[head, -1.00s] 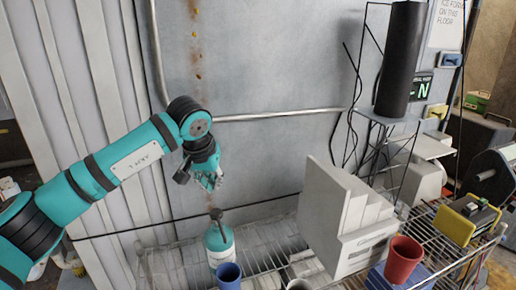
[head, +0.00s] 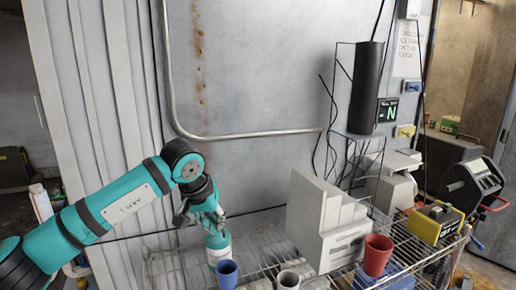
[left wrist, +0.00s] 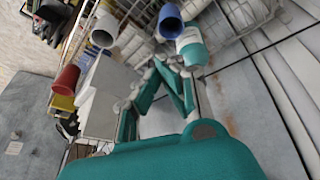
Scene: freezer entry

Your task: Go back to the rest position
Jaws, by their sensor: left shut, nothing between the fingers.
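My left gripper (head: 207,220) is shut with nothing between its fingers. In the head view it points down and covers the top of a teal and white bottle (head: 218,252), which stands on a wire rack (head: 180,268); I cannot tell whether they touch. In the left wrist view the gripper (left wrist: 168,72) shows just below the bottle (left wrist: 192,47) in the picture. My right gripper is not in view.
A blue cup (head: 227,275), a pale cup (head: 288,281) and a red cup (head: 377,255) stand along the rack's front. A white box-like unit (head: 318,225) stands to the right. A grey wall with a metal pipe (head: 250,135) is behind.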

